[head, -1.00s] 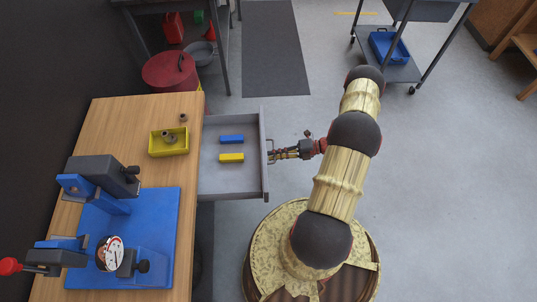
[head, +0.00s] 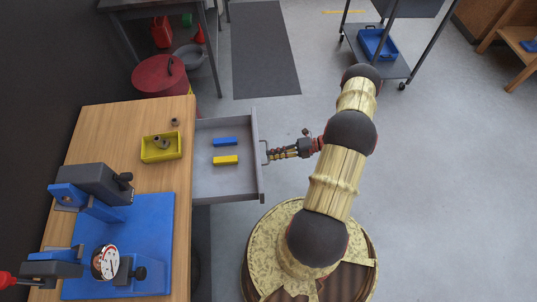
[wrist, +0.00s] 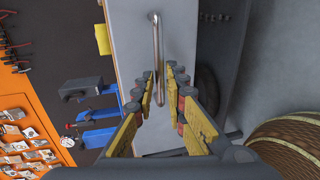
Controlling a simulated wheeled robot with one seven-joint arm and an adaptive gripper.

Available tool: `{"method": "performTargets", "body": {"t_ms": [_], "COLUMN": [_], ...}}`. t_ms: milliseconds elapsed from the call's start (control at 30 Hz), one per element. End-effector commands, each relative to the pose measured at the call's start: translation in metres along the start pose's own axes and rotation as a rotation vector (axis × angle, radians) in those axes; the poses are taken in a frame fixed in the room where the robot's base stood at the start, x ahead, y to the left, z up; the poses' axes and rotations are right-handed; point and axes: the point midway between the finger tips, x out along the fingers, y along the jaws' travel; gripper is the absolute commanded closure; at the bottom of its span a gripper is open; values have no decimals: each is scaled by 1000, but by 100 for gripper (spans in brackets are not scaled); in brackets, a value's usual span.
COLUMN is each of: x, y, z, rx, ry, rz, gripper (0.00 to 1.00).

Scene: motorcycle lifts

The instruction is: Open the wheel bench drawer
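The wheel bench (head: 150,210) has a wooden top, at left in the head view. Its grey drawer (head: 222,188) stands pulled well out to the right, its inside showing. A blue block (head: 225,142) and a yellow block (head: 225,160) lie in it. The drawer's metal bar handle (wrist: 156,40) is on its front face. My gripper (head: 269,154) is at that handle, right of the drawer front. In the wrist view my gripper (wrist: 158,85) has its fingers apart, with the handle's near end between them and gaps beside it. Contact with the handle cannot be told.
A yellow bin (head: 162,148) with metal parts and a blue fixture (head: 125,245) are on the bench top. A red drum (head: 158,75) stands behind the bench. A cart with a blue tray (head: 376,44) stands at back right. Floor right of my arm is clear.

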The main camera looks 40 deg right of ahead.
Motion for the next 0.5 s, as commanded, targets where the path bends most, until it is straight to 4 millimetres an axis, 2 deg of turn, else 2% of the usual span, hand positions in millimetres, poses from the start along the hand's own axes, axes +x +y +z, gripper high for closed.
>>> {"method": "performTargets", "body": {"t_ms": [100, 300, 500], "x": [-26, -66, -90], "y": [-1, -1, -1], "z": [1, 1, 0], "rx": [-2, -2, -1], "ry": [-5, -3, -2], "rz": [-2, -2, -2], "gripper": [87, 87, 87]}}
